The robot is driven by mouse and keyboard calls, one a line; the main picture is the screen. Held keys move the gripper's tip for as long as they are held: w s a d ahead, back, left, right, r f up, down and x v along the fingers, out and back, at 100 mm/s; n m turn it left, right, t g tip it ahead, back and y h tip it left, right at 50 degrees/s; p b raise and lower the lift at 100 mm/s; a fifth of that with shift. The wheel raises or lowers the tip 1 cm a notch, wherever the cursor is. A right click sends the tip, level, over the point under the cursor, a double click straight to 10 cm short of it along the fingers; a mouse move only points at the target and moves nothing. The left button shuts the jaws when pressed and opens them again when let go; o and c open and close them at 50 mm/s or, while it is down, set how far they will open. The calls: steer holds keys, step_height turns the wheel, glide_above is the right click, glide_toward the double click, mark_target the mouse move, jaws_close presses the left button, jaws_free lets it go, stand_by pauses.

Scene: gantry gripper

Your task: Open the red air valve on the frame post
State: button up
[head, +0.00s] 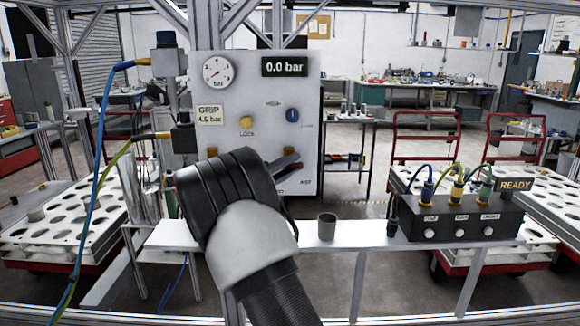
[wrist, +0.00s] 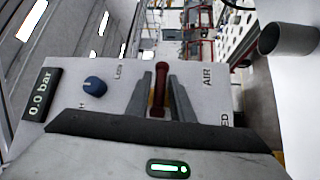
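The red air valve lever (wrist: 158,88) stands out from the white panel (wrist: 112,74) on the frame post, between the two grey fingers of my gripper (wrist: 160,78) in the wrist view. The fingers are apart, with small gaps showing beside the lever, so I see no firm grip. An "AIR" label is printed beside it. In the head view, a little of the red lever (head: 290,168) shows at the panel's lower right, beside my gripper (head: 284,162). My own wrist hides much of the lower panel. The display (head: 285,67) reads 0.0 bar.
Below, a narrow white shelf (head: 372,240) carries a grey cup (head: 327,227) and a black connector box (head: 458,219). Blue and yellow hoses hang at the left.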

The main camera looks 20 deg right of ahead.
jaws_close()
